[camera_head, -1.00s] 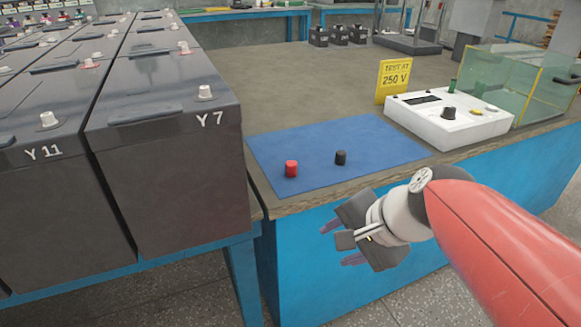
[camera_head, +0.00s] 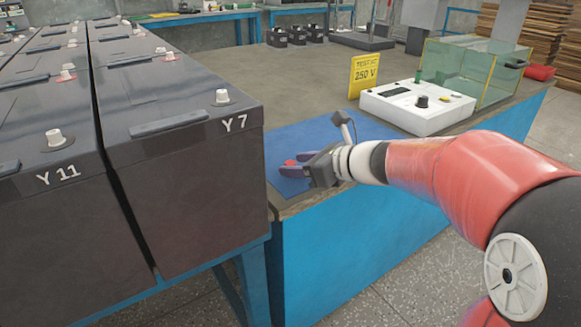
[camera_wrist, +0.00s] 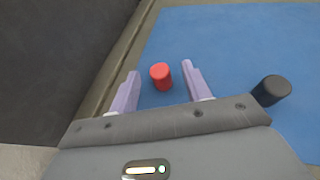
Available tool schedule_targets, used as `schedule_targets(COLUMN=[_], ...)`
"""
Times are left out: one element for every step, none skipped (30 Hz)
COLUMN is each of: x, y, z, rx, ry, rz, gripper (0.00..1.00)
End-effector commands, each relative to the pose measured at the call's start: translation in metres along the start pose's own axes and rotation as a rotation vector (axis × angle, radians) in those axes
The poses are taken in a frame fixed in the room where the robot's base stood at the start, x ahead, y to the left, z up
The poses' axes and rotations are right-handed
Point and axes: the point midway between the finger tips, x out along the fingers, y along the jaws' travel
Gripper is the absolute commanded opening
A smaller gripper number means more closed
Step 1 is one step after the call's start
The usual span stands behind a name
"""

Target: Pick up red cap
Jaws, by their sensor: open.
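The red cap (camera_wrist: 161,77) stands on the blue mat (camera_wrist: 225,40) in the wrist view, between my two fingers and close to their tips. My gripper (camera_wrist: 159,78) is open, with a finger on either side of the cap and a gap at each side. In the head view the red cap (camera_head: 290,163) is partly hidden by my gripper (camera_head: 288,168), which reaches over the mat (camera_head: 300,135) from the right. The black cap (camera_wrist: 272,89) stands on the mat to the right of my gripper. It is hidden in the head view.
A large dark battery marked Y 7 (camera_head: 190,180) stands close to the left of my gripper. A white tester box (camera_head: 418,107), a yellow 250 V sign (camera_head: 364,75) and a glass tank (camera_head: 470,72) stand behind. The table (camera_head: 260,90) beyond the mat is mostly clear.

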Motion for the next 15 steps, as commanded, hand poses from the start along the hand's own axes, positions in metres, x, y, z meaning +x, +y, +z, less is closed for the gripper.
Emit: schedule_targets(x=[0.009,0.014,0.020,0.023,0.025,0.028,0.028,0.028,0.028,0.028,0.028,0.028,0.028,0.028,0.027], y=[0.001,0.001,0.001,0.001,0.000,0.000,0.000,0.000,0.000,0.000,0.000,0.000,0.000,0.000,0.000], z=[0.000,0.000,0.000,0.000,0.000,0.000,0.000,0.000,0.000,0.000,0.000,0.000,0.000,0.000,0.000], rx=[0.001,0.001,0.000,0.000,0.000,-0.001,-0.001,-0.001,-0.001,-0.001,-0.002,-0.002,-0.002,-0.002,-0.002], ry=[0.001,0.001,0.001,0.000,0.000,0.000,0.000,0.000,0.000,0.000,0.000,0.000,0.000,0.000,0.000], rz=[0.002,0.003,0.003,0.002,0.001,0.001,0.001,0.000,0.000,0.000,0.000,0.000,0.000,0.000,0.000], gripper=[0.48,0.48,0.48,0.48,0.48,0.48,0.48,0.48,0.48,0.48,0.48,0.47,0.43,0.39,0.34])
